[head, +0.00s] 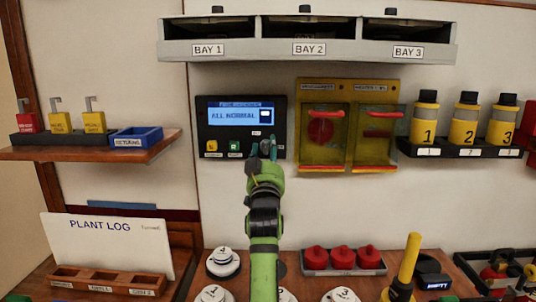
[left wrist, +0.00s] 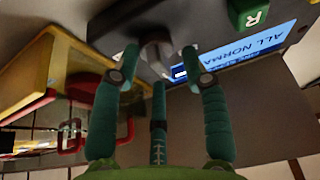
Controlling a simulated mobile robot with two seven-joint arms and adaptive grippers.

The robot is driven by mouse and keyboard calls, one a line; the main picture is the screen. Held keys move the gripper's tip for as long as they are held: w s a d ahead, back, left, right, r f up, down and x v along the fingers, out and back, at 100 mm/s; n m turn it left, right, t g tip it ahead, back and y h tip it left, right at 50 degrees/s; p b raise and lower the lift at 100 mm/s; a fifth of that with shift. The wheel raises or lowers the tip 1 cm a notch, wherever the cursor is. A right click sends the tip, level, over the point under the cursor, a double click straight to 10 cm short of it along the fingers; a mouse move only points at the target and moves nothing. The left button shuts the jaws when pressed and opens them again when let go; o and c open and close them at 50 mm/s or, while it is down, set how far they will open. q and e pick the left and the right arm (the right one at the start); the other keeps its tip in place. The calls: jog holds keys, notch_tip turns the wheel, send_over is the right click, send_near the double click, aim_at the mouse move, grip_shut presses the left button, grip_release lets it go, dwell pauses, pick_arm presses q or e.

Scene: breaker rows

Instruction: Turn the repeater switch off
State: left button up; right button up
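A dark control panel (head: 241,127) hangs on the wall in the head view. Its blue screen (head: 240,115) reads "ALL NORMAL". A yellow button (head: 211,147) and a green "R" button (head: 235,146) sit below the screen. My left gripper (head: 263,148) is at the panel's lower right and covers part of it. In the left wrist view, a grey knob (left wrist: 155,50) stands out from the panel. The fingers of my left gripper (left wrist: 158,62) are spread around it; contact is unclear. Its label is too small to read. My right gripper is out of view.
Two yellow-framed covers (head: 324,125) with red handles are just right of the panel. A bay shelf (head: 308,48) is above it. Numbered bottles (head: 466,118) are at the right. Red knobs (head: 342,258) and white discs (head: 223,262) are on the counter below.

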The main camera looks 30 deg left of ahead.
pick_arm(q)
jog(key=shift+f, duration=0.25)
jog(key=shift+s+d+f, duration=0.25)
jog(key=shift+s, duration=0.05)
jog(key=v, duration=0.6)
jog(key=shift+s, duration=0.25)
jog(key=shift+d, duration=0.1)
